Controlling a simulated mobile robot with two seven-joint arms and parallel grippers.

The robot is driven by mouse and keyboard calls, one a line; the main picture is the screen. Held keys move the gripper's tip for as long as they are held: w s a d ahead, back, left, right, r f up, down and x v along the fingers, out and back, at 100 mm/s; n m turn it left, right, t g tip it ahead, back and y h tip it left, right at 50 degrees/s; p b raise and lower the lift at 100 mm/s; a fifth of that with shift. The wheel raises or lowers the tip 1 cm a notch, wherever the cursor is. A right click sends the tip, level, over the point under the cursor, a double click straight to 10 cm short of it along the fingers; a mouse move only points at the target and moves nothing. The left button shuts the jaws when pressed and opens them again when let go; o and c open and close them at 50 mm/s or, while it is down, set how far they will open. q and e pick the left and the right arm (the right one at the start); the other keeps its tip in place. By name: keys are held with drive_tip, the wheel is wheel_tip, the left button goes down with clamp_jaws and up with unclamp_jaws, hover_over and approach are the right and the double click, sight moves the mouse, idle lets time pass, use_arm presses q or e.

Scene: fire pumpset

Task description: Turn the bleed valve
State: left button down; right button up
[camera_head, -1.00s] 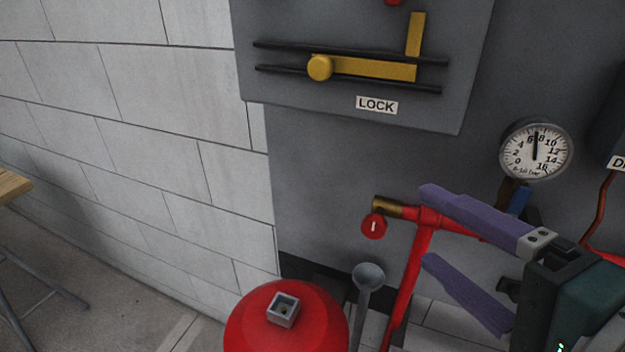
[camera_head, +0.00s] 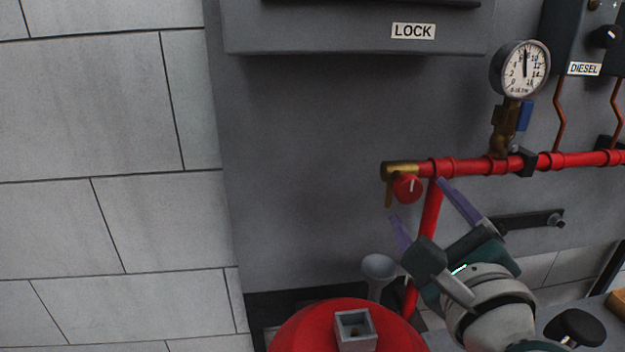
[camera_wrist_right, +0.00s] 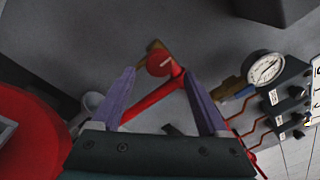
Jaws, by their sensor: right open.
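The bleed valve is a round red knob (camera_head: 407,187) with a white mark, at the left end of the red pipe below a brass fitting (camera_head: 399,169). The knob also shows in the right wrist view (camera_wrist_right: 159,63), beyond and between my fingertips. My right gripper (camera_head: 420,202) is open, its purple fingers spread and pointing up toward the knob from below. It also shows in the right wrist view (camera_wrist_right: 160,78) with nothing between the fingers. I cannot tell whether either finger touches the knob. My left gripper is not in view.
The red pipe (camera_head: 470,165) runs right past a pressure gauge (camera_head: 524,70) and a blue-handled valve (camera_head: 525,116). A grey funnel (camera_head: 379,268) and a red tank (camera_head: 300,330) stand below. A grey box labelled LOCK (camera_head: 300,35) hangs above. The panel left of the knob is clear.

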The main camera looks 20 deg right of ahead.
sight(411, 193)
drive_tip(key=x, duration=0.5)
drive_tip(key=shift+w, duration=0.15)
clamp_jaws()
idle(0.4)
